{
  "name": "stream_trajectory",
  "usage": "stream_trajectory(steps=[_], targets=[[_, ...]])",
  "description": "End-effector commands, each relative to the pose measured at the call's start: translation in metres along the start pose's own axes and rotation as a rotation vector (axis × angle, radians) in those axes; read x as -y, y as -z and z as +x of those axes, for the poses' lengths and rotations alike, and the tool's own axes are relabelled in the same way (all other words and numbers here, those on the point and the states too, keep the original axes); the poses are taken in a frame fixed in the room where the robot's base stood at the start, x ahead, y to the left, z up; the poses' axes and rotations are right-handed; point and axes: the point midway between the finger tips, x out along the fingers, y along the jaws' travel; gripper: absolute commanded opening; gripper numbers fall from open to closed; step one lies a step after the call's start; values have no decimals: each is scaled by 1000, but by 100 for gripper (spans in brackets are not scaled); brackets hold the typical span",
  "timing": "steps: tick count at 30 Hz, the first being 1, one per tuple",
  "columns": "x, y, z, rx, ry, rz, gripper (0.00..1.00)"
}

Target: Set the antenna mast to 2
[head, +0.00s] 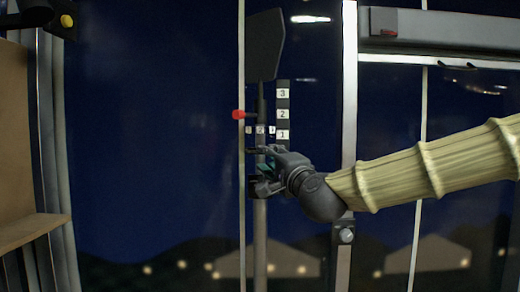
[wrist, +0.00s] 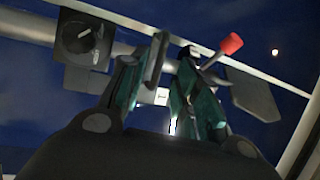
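The antenna mast (head: 261,95) is a thin upright pole with a dark flat panel (head: 265,45) on top. A red-tipped handle (head: 238,114) sticks out to its left, about level with the 2 on the upright 1-2-3 scale (head: 283,114). The red tip (wrist: 231,44) and the panel (wrist: 253,94) also show right of the fingers in the wrist view. My gripper (head: 262,168) is at the pole, below the handle and beside the scale's lower end. Its fingers (wrist: 173,62) are apart, with a gap between them. I cannot tell whether they touch the pole.
Small white labels (head: 260,130) sit in a row just above my gripper. A dark box with a round knob (wrist: 82,38) is left of the fingers in the wrist view. A vertical frame post (head: 349,90) stands to the right. A wooden shelf (head: 33,230) is at far left.

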Motion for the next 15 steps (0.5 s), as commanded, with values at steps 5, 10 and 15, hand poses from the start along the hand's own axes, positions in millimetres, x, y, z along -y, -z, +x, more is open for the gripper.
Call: stream_trajectory(steps=[5,10,15], targets=[[2,0,30,1,-1,-2,32],[1,-1,49,1,-1,0,32],[0,-1,59,2,-1,-2,32]])
